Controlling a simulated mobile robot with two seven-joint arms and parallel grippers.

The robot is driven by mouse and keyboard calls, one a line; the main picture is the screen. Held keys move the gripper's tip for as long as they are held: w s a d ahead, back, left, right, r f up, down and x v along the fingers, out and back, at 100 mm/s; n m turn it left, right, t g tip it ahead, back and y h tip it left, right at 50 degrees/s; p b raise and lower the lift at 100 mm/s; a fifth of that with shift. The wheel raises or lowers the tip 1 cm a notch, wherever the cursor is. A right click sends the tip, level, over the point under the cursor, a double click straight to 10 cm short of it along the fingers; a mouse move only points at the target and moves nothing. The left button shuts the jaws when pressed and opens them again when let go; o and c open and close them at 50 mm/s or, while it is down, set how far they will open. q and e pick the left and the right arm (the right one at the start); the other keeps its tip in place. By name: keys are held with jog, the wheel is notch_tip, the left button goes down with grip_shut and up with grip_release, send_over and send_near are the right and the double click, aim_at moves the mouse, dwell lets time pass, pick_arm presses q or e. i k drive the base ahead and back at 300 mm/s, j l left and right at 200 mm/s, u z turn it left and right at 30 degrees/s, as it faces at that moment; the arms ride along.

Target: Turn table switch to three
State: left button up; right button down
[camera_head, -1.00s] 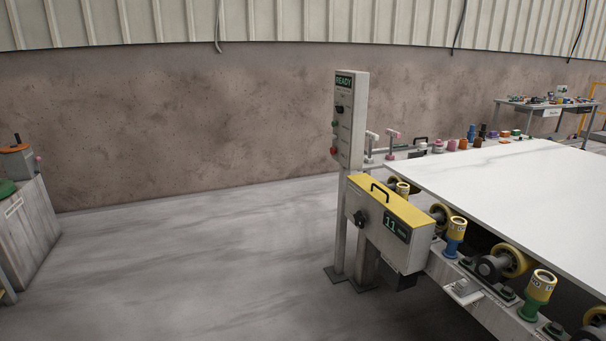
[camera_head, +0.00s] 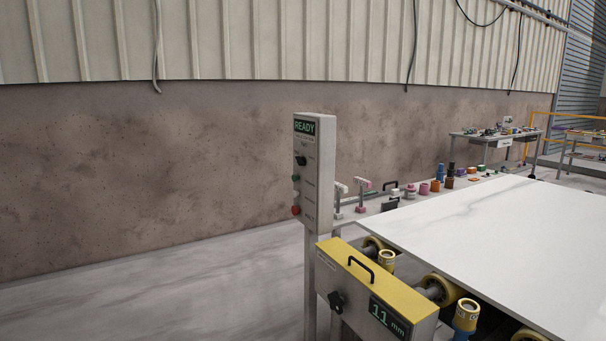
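A control box with a yellow top (camera_head: 375,278) stands at the near left corner of the slab table. Its front carries a black rotary knob (camera_head: 337,302) and a dark display (camera_head: 389,318) reading 11 mm. Behind it an upright grey control panel (camera_head: 318,180) shows a green READY screen (camera_head: 305,127), a black selector switch (camera_head: 300,161), a green button (camera_head: 295,178) and a red button (camera_head: 295,210). The switch positions are too small to read. Neither of my grippers is in view.
A large white slab (camera_head: 490,225) lies on rollers (camera_head: 442,290) at the right. A workbench (camera_head: 490,143) stands at the back right. The floor (camera_head: 160,305) left of the panel is clear.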

aim_at(301, 161)
jog(key=i+j+z, duration=0.2)
jog(key=z, duration=0.2)
jog(key=i+j+z, duration=0.55)
jog(key=z, duration=0.2)
jog(key=k+j, duration=0.05)
jog(key=j, duration=0.05)
